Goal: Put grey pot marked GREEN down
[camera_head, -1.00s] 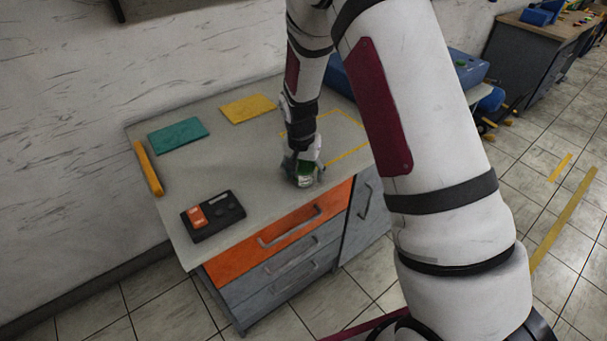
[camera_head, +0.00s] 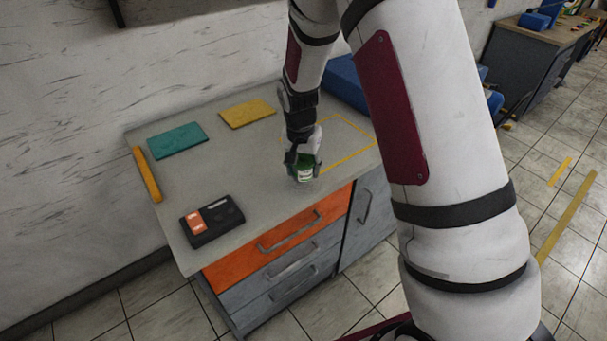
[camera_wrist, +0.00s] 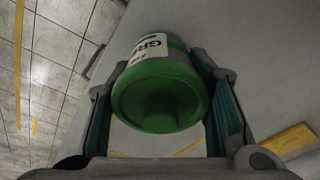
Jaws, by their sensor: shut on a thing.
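The grey pot marked GREEN (camera_wrist: 160,93) has a green end and a white label, of which "GR" can be read in the wrist view. It also shows small in the head view (camera_head: 304,173), low at the fingertips. My gripper (camera_head: 303,165) is shut on the pot, with a finger on each side of it in the wrist view (camera_wrist: 165,105). The pot is over the front part of the grey worktop (camera_head: 255,170), left of the yellow outlined area (camera_head: 352,155). Whether its underside touches the worktop cannot be told.
On the worktop are a teal plate (camera_head: 177,140), a yellow plate (camera_head: 248,113), a yellow bar (camera_head: 147,174) and a black device with an orange part (camera_head: 211,221). A blue box (camera_head: 346,82) stands at the back right. The worktop between the device and my gripper is clear.

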